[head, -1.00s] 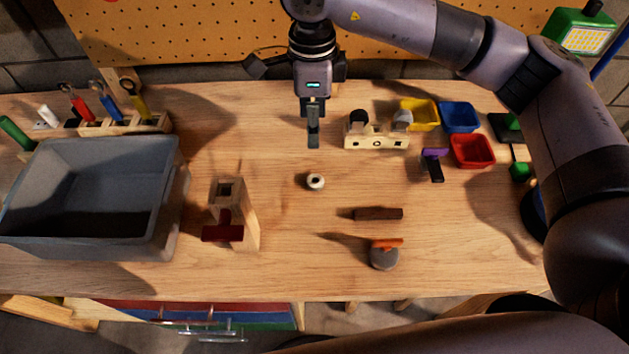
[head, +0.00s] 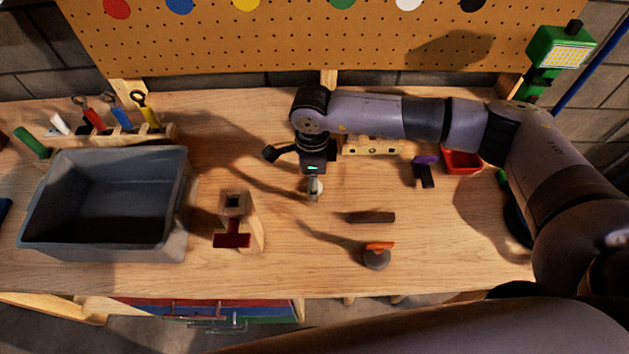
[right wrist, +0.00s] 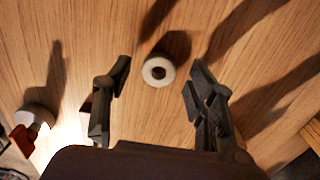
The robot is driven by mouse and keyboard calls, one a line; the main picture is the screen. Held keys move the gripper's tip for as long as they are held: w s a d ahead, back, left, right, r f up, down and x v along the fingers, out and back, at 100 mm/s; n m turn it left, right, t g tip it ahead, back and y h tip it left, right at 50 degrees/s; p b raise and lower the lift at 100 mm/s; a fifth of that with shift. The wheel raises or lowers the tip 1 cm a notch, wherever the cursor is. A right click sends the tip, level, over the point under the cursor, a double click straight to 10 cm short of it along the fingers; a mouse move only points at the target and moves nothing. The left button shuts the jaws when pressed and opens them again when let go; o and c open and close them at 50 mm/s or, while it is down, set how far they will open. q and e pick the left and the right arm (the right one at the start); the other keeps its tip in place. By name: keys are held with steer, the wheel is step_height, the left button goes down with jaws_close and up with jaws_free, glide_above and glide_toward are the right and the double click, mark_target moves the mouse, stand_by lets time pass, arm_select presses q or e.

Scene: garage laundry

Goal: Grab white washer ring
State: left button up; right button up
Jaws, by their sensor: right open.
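The white washer ring (right wrist: 158,71) lies on the wooden bench, its dark hole showing in the right wrist view. There it sits between and slightly beyond the two open fingers of my right gripper (right wrist: 157,85), with no finger touching it. In the head view my right gripper (head: 314,190) is low over the ring (head: 318,187) and hides most of it. My left gripper does not show.
A grey bin (head: 105,255) stands at the left, with a wooden block holding a dark red piece (head: 232,240) to its right. A dark brown bar (head: 371,217) and a grey round piece with an orange top (head: 377,257) lie to the right. A wooden holder (head: 372,147) is behind.

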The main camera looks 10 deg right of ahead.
steer(key=shift+f, duration=0.55)
steer(key=c, duration=0.9)
steer(key=shift+o, duration=0.2)
steer(key=shift+r, duration=0.1)
